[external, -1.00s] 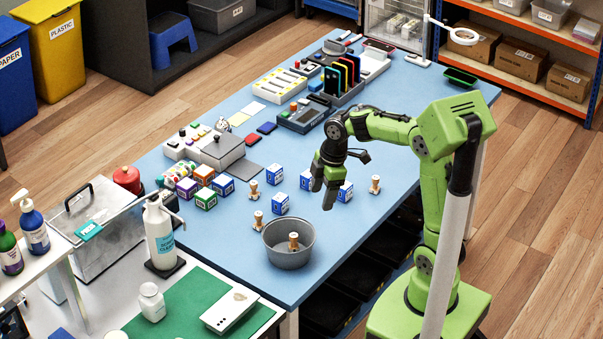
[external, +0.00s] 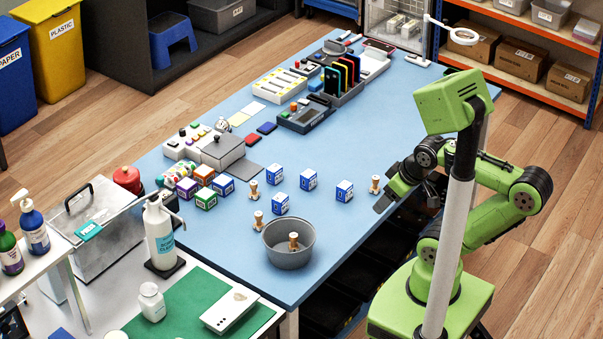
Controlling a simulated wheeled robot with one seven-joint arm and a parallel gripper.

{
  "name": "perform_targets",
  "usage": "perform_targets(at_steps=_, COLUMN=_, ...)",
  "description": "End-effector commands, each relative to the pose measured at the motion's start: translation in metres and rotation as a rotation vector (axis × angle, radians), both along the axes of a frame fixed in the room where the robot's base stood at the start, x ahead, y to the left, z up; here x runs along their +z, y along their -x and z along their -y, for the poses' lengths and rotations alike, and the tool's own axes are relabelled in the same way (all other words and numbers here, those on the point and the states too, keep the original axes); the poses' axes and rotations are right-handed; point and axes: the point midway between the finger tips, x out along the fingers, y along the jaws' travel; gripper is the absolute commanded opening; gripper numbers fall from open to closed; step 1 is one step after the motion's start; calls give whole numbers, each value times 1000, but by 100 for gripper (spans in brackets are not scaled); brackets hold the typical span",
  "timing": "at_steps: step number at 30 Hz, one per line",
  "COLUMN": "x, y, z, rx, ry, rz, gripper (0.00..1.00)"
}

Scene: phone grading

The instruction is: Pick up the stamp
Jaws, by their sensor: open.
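Several small wooden-handled stamps are in the external view. One stamp (external: 375,184) stands upright near the table's right edge. Two more stamps (external: 253,190) (external: 258,220) stand upright near the middle of the table. Another stamp (external: 293,241) stands in the round grey metal pan (external: 290,263). My gripper (external: 382,203) is open at the right table edge, close in the picture to the rightmost stamp and just below and right of it. I cannot tell the exact gap between them. Nothing shows between the fingers.
Blue-and-white boxes (external: 308,180) (external: 344,191) (external: 280,204) stand near the stamps. Several coloured boxes (external: 206,198) and a grey device (external: 222,152) are to the left. Phones in a rack (external: 345,80) are at the back. Blue tabletop (external: 335,140) lies clear beyond the stamps.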

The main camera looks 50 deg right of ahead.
Motion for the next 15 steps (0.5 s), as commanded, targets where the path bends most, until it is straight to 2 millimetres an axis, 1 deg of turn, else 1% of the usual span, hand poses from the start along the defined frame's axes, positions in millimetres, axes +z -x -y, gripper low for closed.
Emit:
perform_targets(at_steps=1, x=15, y=0, z=0, rx=0, ry=0, rz=0, gripper=62)
perform_targets(at_steps=6, x=9, y=0, z=0, rx=1, ry=0, rz=-1, gripper=62)
perform_targets(at_steps=11, x=8, y=0, z=0, rx=2, ry=1, rz=-1, gripper=62)
perform_targets(at_steps=13, x=12, y=-5, z=1, rx=10, ry=10, rz=-8, gripper=62)
perform_targets(at_steps=14, x=15, y=-11, z=3, rx=18, ry=19, rz=-18, gripper=62)
perform_targets(at_steps=15, x=22, y=-22, z=7, rx=37, ry=38, rz=-35, gripper=62)
